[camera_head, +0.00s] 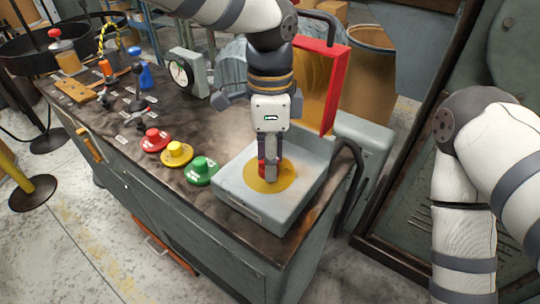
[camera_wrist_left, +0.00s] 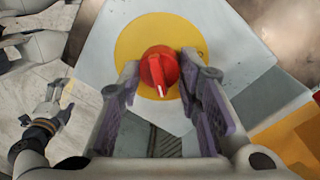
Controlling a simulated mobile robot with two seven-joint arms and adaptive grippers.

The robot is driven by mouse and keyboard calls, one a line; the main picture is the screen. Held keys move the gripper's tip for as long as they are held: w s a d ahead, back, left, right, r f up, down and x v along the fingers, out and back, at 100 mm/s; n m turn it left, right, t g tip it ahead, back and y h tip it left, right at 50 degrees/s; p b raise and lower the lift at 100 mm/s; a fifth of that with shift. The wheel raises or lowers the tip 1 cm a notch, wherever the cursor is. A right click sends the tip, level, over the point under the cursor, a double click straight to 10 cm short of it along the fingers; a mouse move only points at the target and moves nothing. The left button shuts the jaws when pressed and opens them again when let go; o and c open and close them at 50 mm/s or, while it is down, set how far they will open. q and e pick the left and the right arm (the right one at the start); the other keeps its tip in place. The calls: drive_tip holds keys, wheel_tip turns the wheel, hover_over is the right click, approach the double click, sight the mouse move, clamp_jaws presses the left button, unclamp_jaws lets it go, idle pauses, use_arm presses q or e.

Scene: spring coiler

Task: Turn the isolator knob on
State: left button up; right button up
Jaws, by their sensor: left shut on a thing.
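The red isolator knob (camera_head: 262,168) stands on a yellow disc (camera_head: 285,178) on the grey box at the table's right end. My left gripper (camera_head: 268,172) points down over it, its fingers shut on the knob. In the left wrist view the knob (camera_wrist_left: 160,66) shows between the two fingertips (camera_wrist_left: 160,74), with a red pointer and white tip toward the bottom of the picture. In the head view the fingers partly hide the knob. My right gripper (camera_wrist_left: 60,98) shows at the left of the wrist view, open and empty, away from the box.
Red (camera_head: 155,140), yellow (camera_head: 177,153) and green (camera_head: 202,170) buttons stand left of the grey box (camera_head: 240,204). A red-rimmed lid (camera_head: 336,92) rises behind it. A gauge (camera_head: 181,73) and small tools are farther back on the table.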

use_arm(q)
drive_tip(key=shift+f+m, duration=0.1)
drive_tip(key=shift+m, duration=0.3)
drive_tip(key=shift+s, duration=0.1)
drive_tip(key=o, duration=1.1)
drive_tip(key=shift+o, duration=0.2)
